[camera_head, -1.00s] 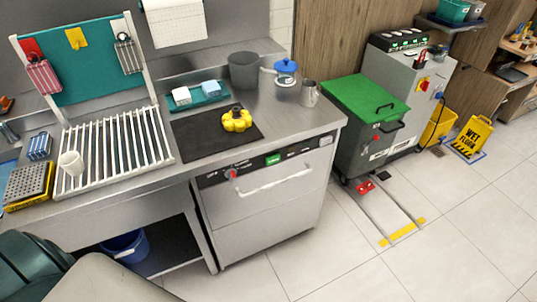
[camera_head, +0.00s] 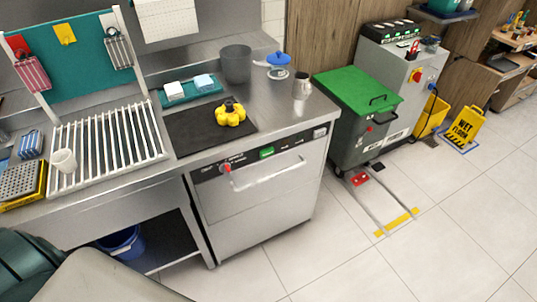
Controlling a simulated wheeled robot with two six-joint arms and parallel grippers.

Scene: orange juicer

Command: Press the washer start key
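The washer (camera_head: 255,205) is a grey steel front-loading unit under the counter, with its door shut and a long bar handle (camera_head: 268,174). Its dark control strip (camera_head: 243,162) runs along the top edge. On the strip are a red knob (camera_head: 226,168), a green lit panel (camera_head: 267,152), small dark marks to the right of it, and a pale square (camera_head: 320,132) at the right end. Which of these is the start key is too small to tell. Neither gripper shows in the head view; only parts of my own body show at the lower left.
The steel counter holds a slatted rack (camera_head: 110,143), a yellow knobbed object (camera_head: 230,113) on a black mat (camera_head: 190,137), a grey pot (camera_head: 236,64) and a metal jug (camera_head: 302,86). A green-lidded bin (camera_head: 355,92) stands right of the washer. The tiled floor (camera_head: 335,255) in front is clear.

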